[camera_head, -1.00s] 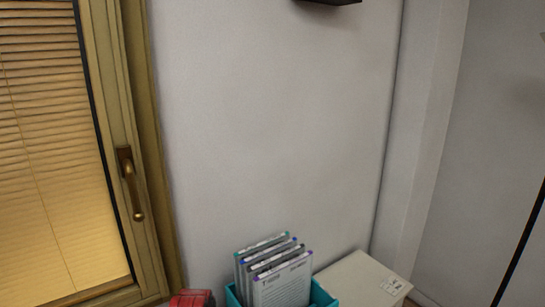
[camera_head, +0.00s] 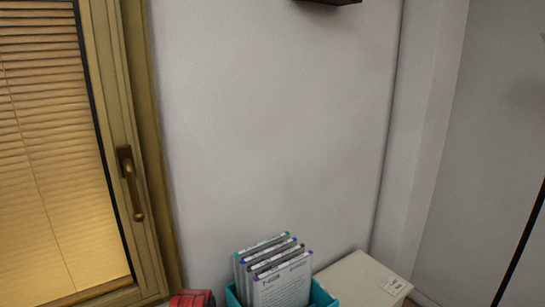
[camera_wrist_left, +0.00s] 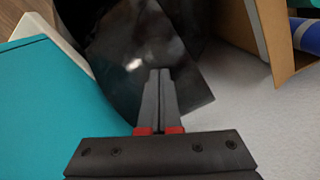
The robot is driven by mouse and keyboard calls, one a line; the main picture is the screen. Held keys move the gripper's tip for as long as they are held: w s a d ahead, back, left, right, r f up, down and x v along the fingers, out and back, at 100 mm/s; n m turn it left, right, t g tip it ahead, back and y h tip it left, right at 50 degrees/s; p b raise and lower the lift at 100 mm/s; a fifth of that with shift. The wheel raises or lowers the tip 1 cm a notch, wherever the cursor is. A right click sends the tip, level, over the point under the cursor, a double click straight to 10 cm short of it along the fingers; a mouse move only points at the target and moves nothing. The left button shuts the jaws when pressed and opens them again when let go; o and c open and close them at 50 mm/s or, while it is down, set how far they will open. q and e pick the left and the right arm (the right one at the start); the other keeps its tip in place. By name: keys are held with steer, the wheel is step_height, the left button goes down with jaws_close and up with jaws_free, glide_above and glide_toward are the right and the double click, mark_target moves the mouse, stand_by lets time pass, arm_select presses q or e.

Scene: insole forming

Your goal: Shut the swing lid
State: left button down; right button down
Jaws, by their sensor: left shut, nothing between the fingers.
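In the left wrist view my left gripper (camera_wrist_left: 160,74) is shut and empty, its two grey fingers together with red parts at their bases. A dark, glossy black panel (camera_wrist_left: 130,60) lies beyond and around the fingertips; it may be the swing lid, but I cannot tell for sure. I cannot tell whether the fingertips touch it. Neither the lid nor either gripper shows in the head view. My right gripper is out of sight.
In the left wrist view a teal surface (camera_wrist_left: 55,115) lies left, a brown cardboard edge (camera_wrist_left: 268,35) upper right, and a pale grey surface (camera_wrist_left: 245,110) right. The head view has a teal bin (camera_head: 320,297) of documents, a pale box (camera_head: 360,280), a red item (camera_head: 188,299) and a window (camera_head: 60,150).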

arm_select(q)
steer(key=shift+f+b, duration=2.85)
steer(key=shift+f, duration=0.5)
step_height(320, 180, up, 11)
steer(key=p, duration=0.8)
steer(key=shift+r, duration=0.6)
